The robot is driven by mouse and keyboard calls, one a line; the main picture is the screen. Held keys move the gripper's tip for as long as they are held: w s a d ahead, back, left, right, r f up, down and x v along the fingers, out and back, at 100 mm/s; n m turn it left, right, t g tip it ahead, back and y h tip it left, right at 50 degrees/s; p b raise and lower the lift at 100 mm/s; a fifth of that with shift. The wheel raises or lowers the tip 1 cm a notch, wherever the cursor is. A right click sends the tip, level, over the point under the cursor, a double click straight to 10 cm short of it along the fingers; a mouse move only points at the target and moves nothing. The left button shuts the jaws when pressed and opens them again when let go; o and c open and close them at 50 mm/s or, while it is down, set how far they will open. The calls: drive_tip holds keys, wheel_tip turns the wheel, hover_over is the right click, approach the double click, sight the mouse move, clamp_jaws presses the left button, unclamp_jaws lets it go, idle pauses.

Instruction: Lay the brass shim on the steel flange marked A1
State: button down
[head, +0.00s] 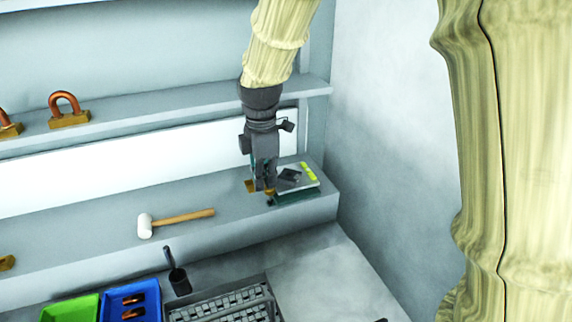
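My gripper (264,188) points down at the right end of the long grey ledge. Small brass-coloured patches (250,186) show beside and behind its fingertips. They may be the brass shim, but I cannot tell if they are one piece or if the fingers touch them. The fingers are too small and dark to show whether they are open or shut. I cannot make out a steel flange or an A1 mark.
A flat grey device (311,184) with a yellow-green strip lies just right of my gripper. A white-headed mallet (146,226) lies left on the ledge (90,226). Below are a green bin (68,309), a blue bin (157,293), a dark cup (180,281) and a metal rack (225,305).

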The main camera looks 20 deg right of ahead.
drive_tip(key=w+d+p, duration=0.1)
drive_tip(key=w+d, duration=0.1)
drive_tip(key=d, duration=0.2)
drive_tip(key=w+d+p, duration=0.2)
drive_tip(key=d, duration=0.2)
drive_tip(key=w+d+f+p, duration=0.1)
drive_tip(key=w+d+p, duration=0.1)
drive_tip(key=w+d, duration=0.1)
drive_tip(key=shift+w+d+f, duration=0.1)
drive_tip(key=shift+d, duration=0.6)
drive_tip(key=shift+w+d+p, duration=0.15)
drive_tip(key=shift+d+p, duration=0.2)
drive_tip(key=shift+p, duration=0.15)
wheel_tip(320, 180, down, 2)
drive_tip(key=shift+d+f+p, duration=0.1)
drive_tip(key=shift+f+p, duration=0.05)
drive_tip(key=shift+p, duration=0.75)
drive_tip(key=shift+f, duration=0.55)
drive_tip(key=shift+f, duration=0.1)
drive_tip(key=shift+f, duration=0.3)
